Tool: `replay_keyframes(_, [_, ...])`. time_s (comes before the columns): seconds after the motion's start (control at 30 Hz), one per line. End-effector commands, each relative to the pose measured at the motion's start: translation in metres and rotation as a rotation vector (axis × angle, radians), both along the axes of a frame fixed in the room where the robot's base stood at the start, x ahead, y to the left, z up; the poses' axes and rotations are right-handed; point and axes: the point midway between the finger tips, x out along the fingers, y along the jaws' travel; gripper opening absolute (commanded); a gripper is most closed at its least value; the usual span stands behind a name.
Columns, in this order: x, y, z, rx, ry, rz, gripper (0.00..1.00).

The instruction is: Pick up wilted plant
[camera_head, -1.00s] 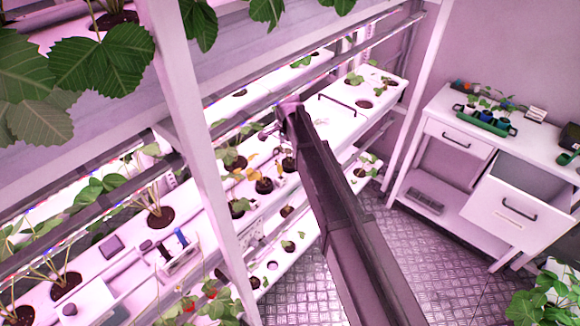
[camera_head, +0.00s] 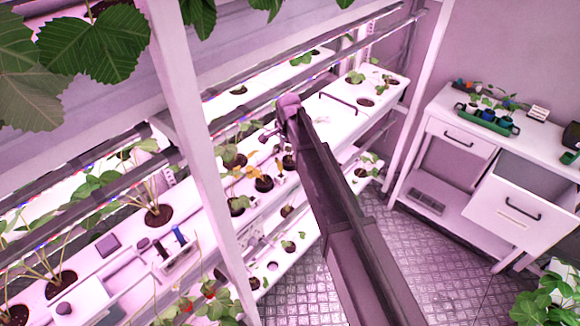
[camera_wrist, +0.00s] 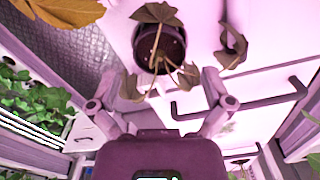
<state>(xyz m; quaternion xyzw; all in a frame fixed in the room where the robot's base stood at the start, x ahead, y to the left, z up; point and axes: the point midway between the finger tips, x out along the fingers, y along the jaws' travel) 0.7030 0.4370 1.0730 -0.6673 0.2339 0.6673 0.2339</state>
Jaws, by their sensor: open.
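A wilted plant with drooping brown-green leaves (camera_wrist: 157,14) stands in a dark round pot (camera_wrist: 146,46) at the top middle of the wrist view. My gripper (camera_wrist: 160,84) is open and empty, with its two fingers spread to either side below that pot. Some drooping leaves hang over the pot's rim toward the gap between the fingers. In the head view my gripper (camera_head: 270,134) is small, above the white rack shelf, and my arm hides part of the shelf. A yellowed plant (camera_head: 258,173) sits in a shelf hole below and left of it.
Another drooping plant (camera_wrist: 234,43) is right of the pot. A black handle (camera_wrist: 240,102) lies close to the right finger. A yellow-brown leaf (camera_wrist: 62,10) shows at top left. A rack post (camera_head: 196,150) stands left; a white bench (camera_head: 440,165) is at right.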

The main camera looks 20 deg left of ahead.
Motion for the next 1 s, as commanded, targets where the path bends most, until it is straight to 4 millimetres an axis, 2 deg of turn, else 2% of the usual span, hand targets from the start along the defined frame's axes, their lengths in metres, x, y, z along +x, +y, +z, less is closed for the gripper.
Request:
replay_keyframes(0.27, [0.000, 0.000, -0.007, 0.000, 0.000, 0.000, 1.00])
replay_keyframes(0.8, [0.000, -0.001, -0.047, 0.000, 0.000, 0.000, 1.00])
replay_keyframes(1.0, [0.000, -0.001, -0.052, 0.000, 0.000, 0.000, 1.00])
